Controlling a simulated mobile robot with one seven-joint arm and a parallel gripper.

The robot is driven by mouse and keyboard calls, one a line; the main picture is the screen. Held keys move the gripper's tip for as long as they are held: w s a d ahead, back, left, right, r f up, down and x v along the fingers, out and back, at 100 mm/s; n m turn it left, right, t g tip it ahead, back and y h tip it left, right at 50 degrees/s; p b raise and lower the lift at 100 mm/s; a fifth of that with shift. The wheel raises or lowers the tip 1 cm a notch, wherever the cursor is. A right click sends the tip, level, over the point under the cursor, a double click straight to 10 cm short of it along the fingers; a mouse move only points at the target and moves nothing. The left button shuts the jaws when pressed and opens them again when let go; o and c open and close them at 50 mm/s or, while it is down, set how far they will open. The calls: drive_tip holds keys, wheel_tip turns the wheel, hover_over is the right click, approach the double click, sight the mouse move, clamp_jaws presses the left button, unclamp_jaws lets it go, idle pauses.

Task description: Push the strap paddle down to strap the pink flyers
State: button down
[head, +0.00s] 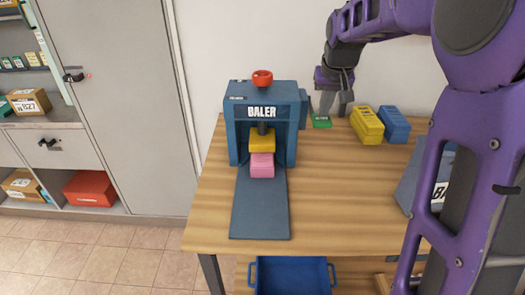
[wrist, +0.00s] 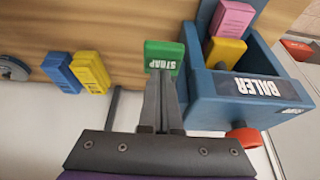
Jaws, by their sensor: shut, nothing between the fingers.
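The blue baler (head: 238,130) stands on the wooden table, with a red knob (head: 262,78) on top. The green strap paddle (head: 321,121) sticks out at the baler's right side. In the wrist view the paddle (wrist: 165,56) carries the word STRAP. My gripper (head: 334,112) is shut and empty, with its fingertips right by the paddle. In the wrist view my gripper (wrist: 161,72) overlaps the paddle's near edge; I cannot tell whether they touch.
A yellow bundle (head: 367,125) and a blue bundle (head: 394,124) lie on the table right of the paddle. A grey-blue box (head: 408,185) stands at the right, partly behind my arm. A blue bin (head: 290,275) is below the table's front edge. The table's middle (head: 335,190) is clear.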

wheel_tip(320, 180, up, 6)
drive_tip(key=p, duration=0.4)
drive_tip(key=shift+f, duration=0.15)
